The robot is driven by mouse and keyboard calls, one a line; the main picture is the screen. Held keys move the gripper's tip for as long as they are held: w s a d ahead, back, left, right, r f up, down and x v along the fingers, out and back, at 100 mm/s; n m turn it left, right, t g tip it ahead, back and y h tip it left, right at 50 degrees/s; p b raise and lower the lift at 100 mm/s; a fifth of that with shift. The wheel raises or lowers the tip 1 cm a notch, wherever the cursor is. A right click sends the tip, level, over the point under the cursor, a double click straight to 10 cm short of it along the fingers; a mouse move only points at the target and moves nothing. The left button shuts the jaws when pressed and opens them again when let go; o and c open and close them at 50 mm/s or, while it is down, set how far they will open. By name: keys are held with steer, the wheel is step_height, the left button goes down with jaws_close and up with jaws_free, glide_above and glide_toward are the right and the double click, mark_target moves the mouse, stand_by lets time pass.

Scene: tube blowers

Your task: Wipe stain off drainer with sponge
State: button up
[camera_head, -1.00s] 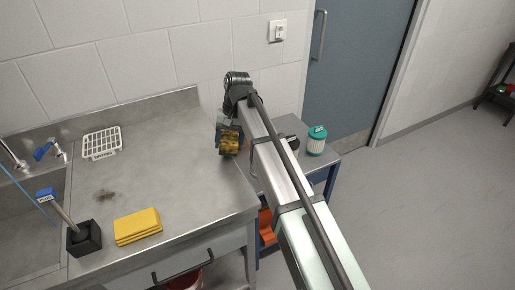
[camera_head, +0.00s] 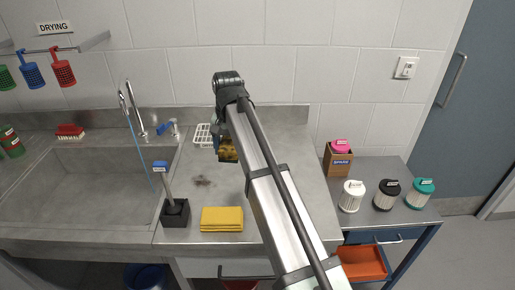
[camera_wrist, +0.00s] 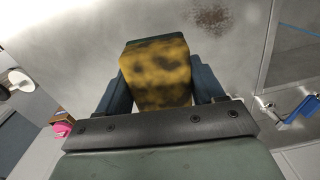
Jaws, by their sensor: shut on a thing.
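My gripper (camera_wrist: 157,88) is shut on a yellow sponge with dark blotches (camera_wrist: 157,70). In the head view the sponge (camera_head: 228,151) shows beside my arm, over the steel drainer (camera_head: 190,215); I cannot tell whether it touches the surface. A brown stain (camera_head: 202,181) lies on the drainer, left of and nearer than the sponge. The stain (camera_wrist: 209,19) also shows at the top of the wrist view, apart from the sponge. My arm hides part of the drainer.
A folded yellow cloth stack (camera_head: 222,219) and a brush in a black holder (camera_head: 175,212) stand at the drainer's front. A white rack (camera_head: 204,137) is at the back, partly hidden. The sink (camera_head: 80,185) is left. A side table (camera_head: 375,218) with several canisters is right.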

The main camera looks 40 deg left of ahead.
steer(key=s+a+f, duration=0.2)
steer(key=s+f, duration=0.2)
steer(key=shift+n, duration=0.3)
stand_by(0.6)
